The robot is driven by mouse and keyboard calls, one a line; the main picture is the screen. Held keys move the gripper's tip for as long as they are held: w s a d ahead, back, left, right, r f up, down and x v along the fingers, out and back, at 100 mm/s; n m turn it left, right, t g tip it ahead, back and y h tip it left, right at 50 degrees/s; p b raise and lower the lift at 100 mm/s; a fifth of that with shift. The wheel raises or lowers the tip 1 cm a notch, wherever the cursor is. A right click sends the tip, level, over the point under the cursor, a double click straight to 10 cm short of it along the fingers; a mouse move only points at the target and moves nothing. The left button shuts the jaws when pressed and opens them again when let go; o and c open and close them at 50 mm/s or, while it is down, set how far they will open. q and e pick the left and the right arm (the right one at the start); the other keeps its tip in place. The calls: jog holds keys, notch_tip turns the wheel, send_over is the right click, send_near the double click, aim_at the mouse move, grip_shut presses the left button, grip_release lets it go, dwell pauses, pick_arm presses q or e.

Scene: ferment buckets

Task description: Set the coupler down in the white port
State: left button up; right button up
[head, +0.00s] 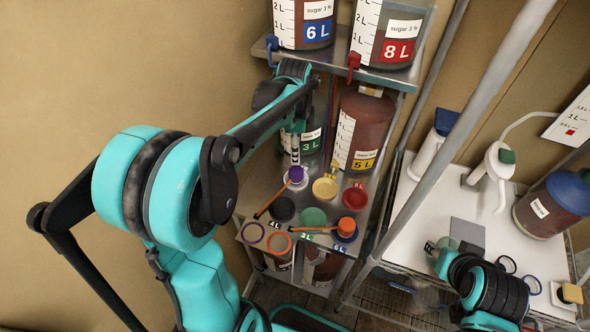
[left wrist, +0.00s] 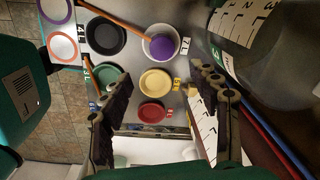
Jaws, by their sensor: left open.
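A purple-topped coupler (head: 295,173) with an orange-brown stick stands in the white port (head: 289,185) on the metal shelf. The left wrist view shows the purple top (left wrist: 163,46) inside the white ring (left wrist: 147,50), the stick running to the upper left; how deep it sits is unclear. My left gripper (head: 295,153) points down just above it. In the wrist view its fingers (left wrist: 161,75) are spread, with nothing between them. A similar orange coupler (head: 346,226) is at the blue port. My right gripper (head: 442,252) is over the white table at right; its fingers are unclear.
Yellow (head: 325,187), red (head: 354,196), black (head: 281,208) and green (head: 312,217) ports lie close by. Bottles (head: 365,125) stand behind the ports, and others on the shelf above (head: 372,69). A slanted metal post (head: 450,135) separates the rack from the white table (head: 425,215).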

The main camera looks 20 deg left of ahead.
pick_arm(q)
jog(key=s+d+r+n+t, duration=0.1)
jog(key=s+d+n+t, duration=0.2)
jog(key=s+n, duration=0.3)
jog(key=s+d+r+n+t, duration=0.1)
jog(key=s+d+n+t, duration=0.2)
jog(key=s+n, duration=0.4)
jog(key=s+d, duration=0.1)
jog(key=s, duration=0.2)
jog(key=shift+r+t, duration=0.25)
jog(key=shift+t, duration=0.05)
jog(key=shift+w, duration=0.1)
notch_tip(320, 180, down, 9)
jog(key=b, duration=0.8)
jog(key=shift+r+b, duration=0.15)
jog(key=shift+b, duration=0.25)
